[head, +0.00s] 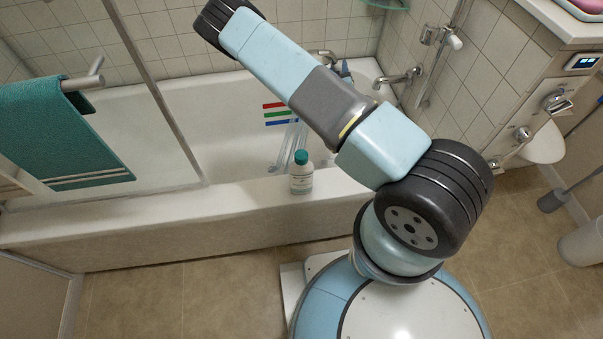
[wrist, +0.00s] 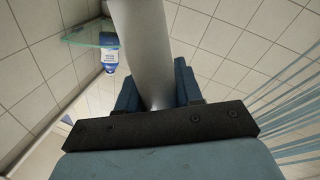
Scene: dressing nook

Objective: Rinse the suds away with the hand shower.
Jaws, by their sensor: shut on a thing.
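In the wrist view my gripper (wrist: 156,92) is shut on the pale grey handle of the hand shower (wrist: 145,45). The handle runs up out of the picture, so the spray head is not seen there. Light blue water streams (wrist: 285,110) fan out at the right of that view. In the head view my arm hides most of the gripper and shower. Bluish water streaks (head: 287,148) slant down into the white bathtub (head: 200,110), behind the bottle. I cannot make out suds on the tub surface.
A white bottle with a teal cap (head: 301,172) stands on the tub's front rim. A teal towel (head: 65,130) hangs on the glass screen at left. Red, green and blue strips (head: 276,114) show inside the tub. A glass shelf (wrist: 88,38) and blue-white bottle (wrist: 109,58) are near my gripper.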

